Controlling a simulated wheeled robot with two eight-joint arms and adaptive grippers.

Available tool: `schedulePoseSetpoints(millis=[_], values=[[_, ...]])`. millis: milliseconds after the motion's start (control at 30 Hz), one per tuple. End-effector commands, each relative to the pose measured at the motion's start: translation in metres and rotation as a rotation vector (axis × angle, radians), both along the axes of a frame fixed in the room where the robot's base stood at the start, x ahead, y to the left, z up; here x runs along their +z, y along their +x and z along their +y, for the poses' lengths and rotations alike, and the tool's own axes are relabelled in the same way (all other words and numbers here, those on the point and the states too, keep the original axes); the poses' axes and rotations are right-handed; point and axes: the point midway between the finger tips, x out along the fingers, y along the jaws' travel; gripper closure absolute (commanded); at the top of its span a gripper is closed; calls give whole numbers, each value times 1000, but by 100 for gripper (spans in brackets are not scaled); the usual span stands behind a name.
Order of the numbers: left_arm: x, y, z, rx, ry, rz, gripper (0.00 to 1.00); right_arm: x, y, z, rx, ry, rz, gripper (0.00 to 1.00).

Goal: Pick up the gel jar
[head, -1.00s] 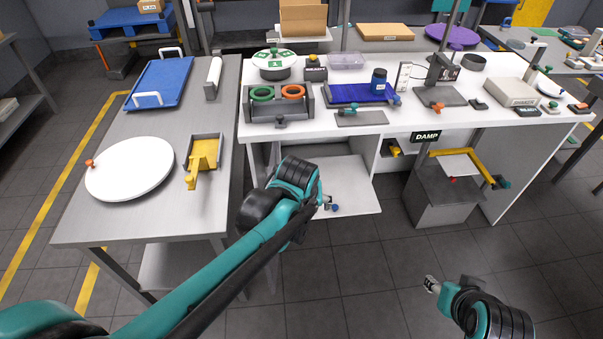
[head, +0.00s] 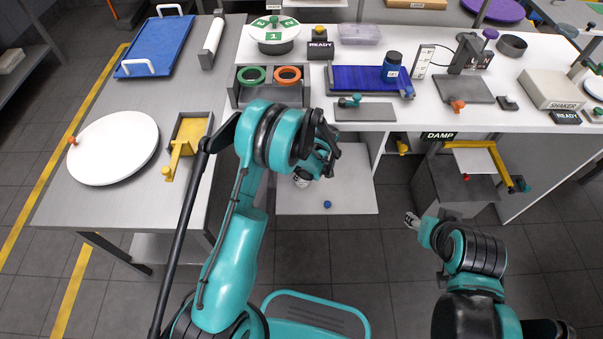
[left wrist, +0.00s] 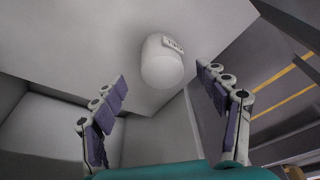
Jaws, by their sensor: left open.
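A white rounded jar (left wrist: 162,62) with a small label stands on a pale surface in the left wrist view. It appears to be the white item (head: 300,181) on the low pull-out shelf in the head view, mostly hidden by my left arm. My left gripper (head: 326,163) is over that shelf. In the left wrist view my left gripper (left wrist: 165,100) has its fingers wide apart, with the jar beyond and between them, not gripped. My right gripper (head: 411,219) hangs low at the right, clear of the bench; its fingers are too small to read.
The low shelf (head: 350,200) bears a small blue knob (head: 327,204) and sits under the white bench (head: 440,115). A grey damp box (head: 450,190) is at right; the floor between is clear.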

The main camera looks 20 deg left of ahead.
Motion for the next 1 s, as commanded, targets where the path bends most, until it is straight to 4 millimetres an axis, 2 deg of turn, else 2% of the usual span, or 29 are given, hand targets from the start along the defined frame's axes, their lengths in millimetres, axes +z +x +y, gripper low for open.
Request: schedulePoseSetpoints(millis=[33,267,500,733,767,967,1000], values=[[-9,1,2,0,0,0,26,-5,0,0,0,0,0,54],[-30,4,8,-1,0,-1,26,-17,0,0,0,0,0,54],[-64,9,19,-2,0,0,26,-37,0,0,0,0,0,54],[-64,9,19,-3,0,0,26,-36,0,0,0,0,0,54],[-64,9,19,-3,0,0,29,-36,0,0,0,0,0,54],[-64,9,19,-3,-1,-1,81,-36,0,0,0,0,0,54],[-64,9,19,-3,-1,-1,83,-36,0,0,0,0,0,54]])
